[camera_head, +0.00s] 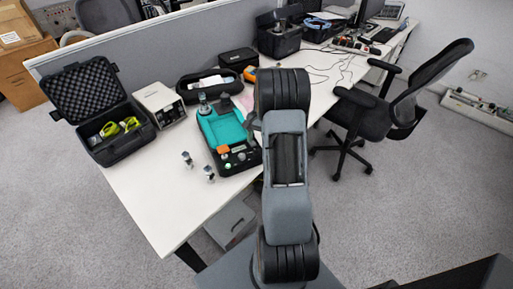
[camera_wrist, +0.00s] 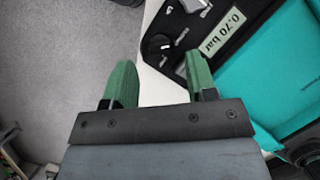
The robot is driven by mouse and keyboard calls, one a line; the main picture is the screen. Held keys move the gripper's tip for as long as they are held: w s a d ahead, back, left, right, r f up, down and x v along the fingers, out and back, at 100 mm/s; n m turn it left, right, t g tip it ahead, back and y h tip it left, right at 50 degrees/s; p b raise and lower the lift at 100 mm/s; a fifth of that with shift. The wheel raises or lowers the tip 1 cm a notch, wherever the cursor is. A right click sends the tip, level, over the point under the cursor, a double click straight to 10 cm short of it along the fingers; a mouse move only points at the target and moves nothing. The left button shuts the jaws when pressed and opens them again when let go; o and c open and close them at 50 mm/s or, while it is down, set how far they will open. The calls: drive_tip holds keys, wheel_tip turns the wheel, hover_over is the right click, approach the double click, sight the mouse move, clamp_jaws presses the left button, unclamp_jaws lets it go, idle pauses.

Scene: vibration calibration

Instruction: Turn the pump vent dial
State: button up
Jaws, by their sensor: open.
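A black round dial (camera_wrist: 158,44) with a white mark sits on the black control panel of the teal pump unit. In the wrist view it lies just ahead of and between my gripper's fingertips. My gripper (camera_wrist: 160,64) is open, with two green fingers apart and nothing between them. A label reading "0.70 bar" (camera_wrist: 222,32) is right of the dial. In the head view the teal pump unit (camera_head: 220,128) stands on the white table, left of my arm. My arm hides the gripper there, and the dial is too small to make out.
Two small metal pieces (camera_head: 187,159) (camera_head: 209,173) stand left of the pump unit. An open black case (camera_head: 122,147) and a beige box (camera_head: 159,105) stand farther left. The table's front left (camera_head: 150,205) is clear. An office chair (camera_head: 375,115) is at the right.

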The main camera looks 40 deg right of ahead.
sight(256, 151)
drive_tip(key=shift+x, duration=2.05)
drive_tip(key=shift+c, duration=0.2)
drive_tip(key=c, duration=0.9)
